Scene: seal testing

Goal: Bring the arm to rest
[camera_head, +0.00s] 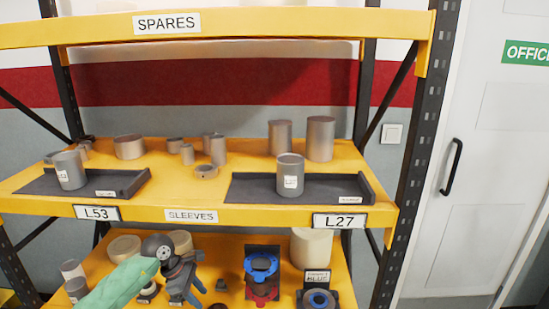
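My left arm (118,284), in a green sleeve, comes in from the bottom left in front of the lower shelf. Its dark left gripper (197,293) points down and to the right. The fingers look spread, with nothing visible between them. My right gripper is out of view. On the middle shelf, a grey labelled sleeve (70,170) stands on the left dark tray (110,181) above the L53 sign. Another grey labelled sleeve (290,176) stands on the right dark tray (335,185) above the L27 sign.
The yellow middle shelf (185,190) also holds several sleeves at the back. The lower shelf carries a stand with blue and red rings (261,268), a second ring stand (317,299) and cylinders. A dark rack post (412,160) and a white door (480,190) are at right.

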